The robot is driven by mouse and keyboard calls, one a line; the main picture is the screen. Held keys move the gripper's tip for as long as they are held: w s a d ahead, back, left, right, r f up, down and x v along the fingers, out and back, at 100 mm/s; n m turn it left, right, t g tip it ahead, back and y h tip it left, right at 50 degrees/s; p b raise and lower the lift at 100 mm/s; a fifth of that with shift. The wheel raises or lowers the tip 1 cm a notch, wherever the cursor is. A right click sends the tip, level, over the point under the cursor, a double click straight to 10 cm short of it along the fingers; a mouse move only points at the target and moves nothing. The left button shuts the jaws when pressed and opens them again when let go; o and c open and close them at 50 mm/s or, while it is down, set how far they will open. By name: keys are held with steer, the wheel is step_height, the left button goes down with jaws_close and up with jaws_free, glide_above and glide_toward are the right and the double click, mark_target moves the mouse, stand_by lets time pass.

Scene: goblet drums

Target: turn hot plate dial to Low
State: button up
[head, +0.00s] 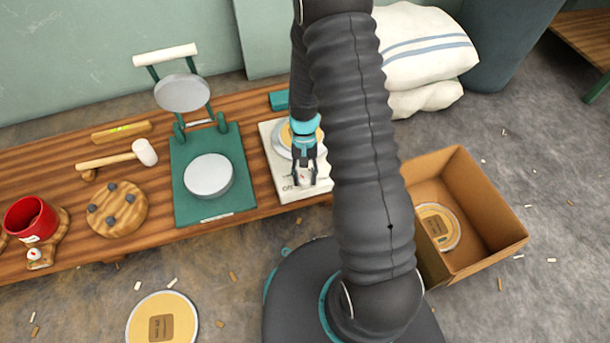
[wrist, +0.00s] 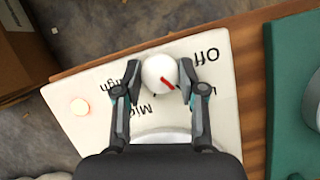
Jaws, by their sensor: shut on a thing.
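The cream hot plate (head: 268,142) stands at the right end of the wooden bench, with a round disc on its heating surface. Its white dial (wrist: 158,72) shows in the wrist view, with a red pointer line slanting to the lower right. The pointer lies nearest the label starting with "L", which a finger partly hides. "Off", "Mid" and "High" are printed around the dial, partly covered. My gripper (wrist: 160,80) is shut on the dial, one finger on each side; it also shows in the head view (head: 304,178). A small lamp (wrist: 80,106) on the panel glows pinkish.
A green press (head: 230,160) with a round grey plate stands left of the hot plate. A cardboard box (head: 480,190) stands on the floor to the right.

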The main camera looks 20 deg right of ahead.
steer(key=o, duration=1.1)
steer(key=v, duration=1.2)
steer(key=shift+w, duration=0.1)
steer(key=s+r+n+t+p, duration=0.1)
steer(key=s+r+t+p, duration=0.1)
steer(key=s+r, duration=0.5)
steer(key=s+a+r+n+t+p, duration=0.1)
steer(key=s+r+t, duration=0.3)
steer(key=r, duration=1.2)
steer(key=s+r+n+t+h+p, duration=0.1)
steer(key=s+r+t+p, duration=0.2)
steer(key=s+r, duration=0.6)
steer(key=shift+s+a+r+t+p, duration=0.1)
steer(key=shift+s+r+t+p, duration=0.1)
steer(key=shift+r, duration=0.45)
steer(key=shift+s+a+r+t+p, duration=0.1)
steer(key=shift+s+r+t+p, duration=0.1)
steer(key=shift+r, duration=0.45)
